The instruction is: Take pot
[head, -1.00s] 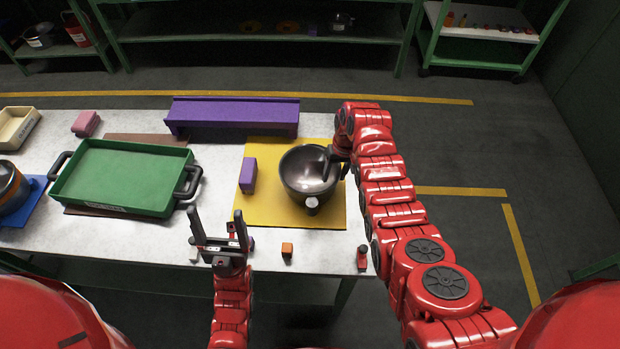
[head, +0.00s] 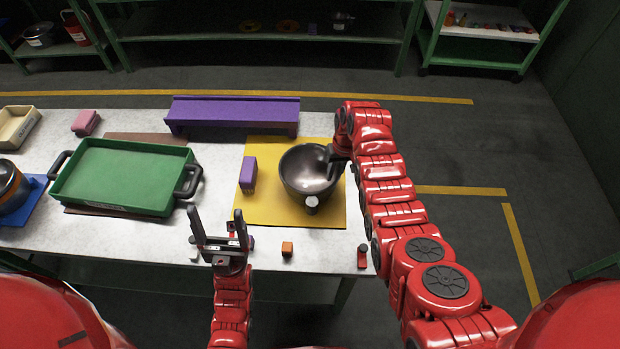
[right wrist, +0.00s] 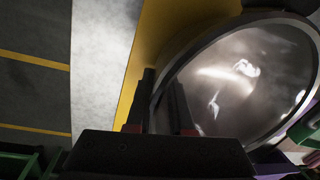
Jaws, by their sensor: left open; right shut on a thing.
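The dark metal pot (head: 300,180) stands on the yellow mat (head: 290,219) at the right part of the table. My right gripper (head: 331,156) is shut on the pot's right rim, with one finger inside and one outside. In the right wrist view the pot (right wrist: 245,80) fills the right side, and the right gripper (right wrist: 160,103) has its fingers on both sides of the wall. My left gripper (head: 220,228) is open and empty over the table's front edge, left of and nearer than the pot.
A purple block (head: 248,173) stands left of the pot, and a purple bench-like stand (head: 233,116) is behind. A green tray (head: 125,178) lies to the left. Small blocks, including an orange one (head: 287,248), lie near the front edge. Another pot (head: 12,187) is at far left.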

